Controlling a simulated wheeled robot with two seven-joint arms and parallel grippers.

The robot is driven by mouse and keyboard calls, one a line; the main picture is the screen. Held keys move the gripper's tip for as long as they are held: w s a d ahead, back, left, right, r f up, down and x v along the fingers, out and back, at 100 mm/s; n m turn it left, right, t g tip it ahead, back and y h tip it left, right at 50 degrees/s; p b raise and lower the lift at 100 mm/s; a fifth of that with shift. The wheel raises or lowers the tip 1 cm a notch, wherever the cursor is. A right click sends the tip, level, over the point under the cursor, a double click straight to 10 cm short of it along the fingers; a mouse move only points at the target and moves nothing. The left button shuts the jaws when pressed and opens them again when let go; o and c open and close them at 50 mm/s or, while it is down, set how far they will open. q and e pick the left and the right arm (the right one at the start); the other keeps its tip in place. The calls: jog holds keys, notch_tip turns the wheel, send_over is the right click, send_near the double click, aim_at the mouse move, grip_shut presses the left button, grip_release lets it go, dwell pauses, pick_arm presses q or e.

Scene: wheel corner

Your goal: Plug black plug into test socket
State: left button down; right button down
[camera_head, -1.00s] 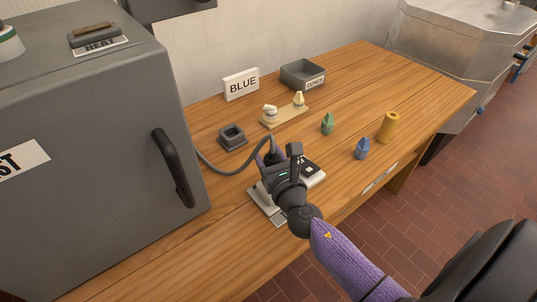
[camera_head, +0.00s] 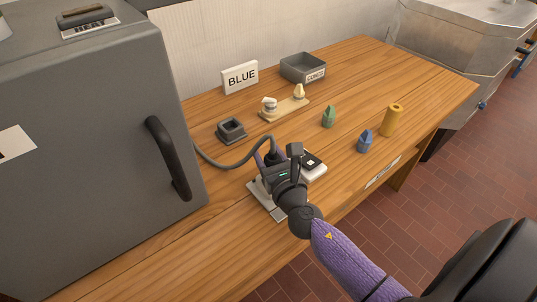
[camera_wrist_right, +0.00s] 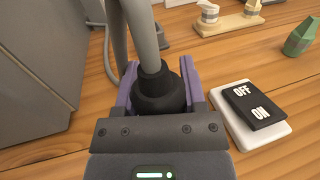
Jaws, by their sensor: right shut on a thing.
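My right gripper (camera_head: 275,162) is shut on the black plug (camera_head: 273,155), over a pale plate (camera_head: 259,198) at the bench's near side. In the right wrist view the plug (camera_wrist_right: 160,95) sits upright between the purple fingers, its grey cable leaving from the top. The plug's lower end and whatever lies under it are hidden, so I cannot tell whether it is in a socket. A square grey socket-like block (camera_head: 231,131) with an opening stands behind, to the left. My left gripper is not in view.
A white-based OFF/ON switch (camera_wrist_right: 257,106) is close right of the gripper. A grey cabinet (camera_head: 85,150) bounds the left.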

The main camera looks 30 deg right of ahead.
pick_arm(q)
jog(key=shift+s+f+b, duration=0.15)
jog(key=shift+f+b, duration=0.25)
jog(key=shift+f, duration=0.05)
pick_arm(e)
jog(key=shift+f, duration=0.5)
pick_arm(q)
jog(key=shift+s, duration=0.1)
pick_arm(e)
jog(key=shift+c, duration=0.4)
grip_release()
jog(key=shift+s, duration=0.3)
jog(key=s, duration=0.2)
jog(key=s+a, duration=0.1)
jog(key=s, duration=0.2)
jog(key=s+b, duration=0.1)
jog(key=s, duration=0.2)
jog(key=shift+s+a+f, duration=0.1)
jog(key=shift+s+a, duration=0.15)
jog(key=shift+a, duration=0.1)
jog(key=shift+s, duration=0.35)
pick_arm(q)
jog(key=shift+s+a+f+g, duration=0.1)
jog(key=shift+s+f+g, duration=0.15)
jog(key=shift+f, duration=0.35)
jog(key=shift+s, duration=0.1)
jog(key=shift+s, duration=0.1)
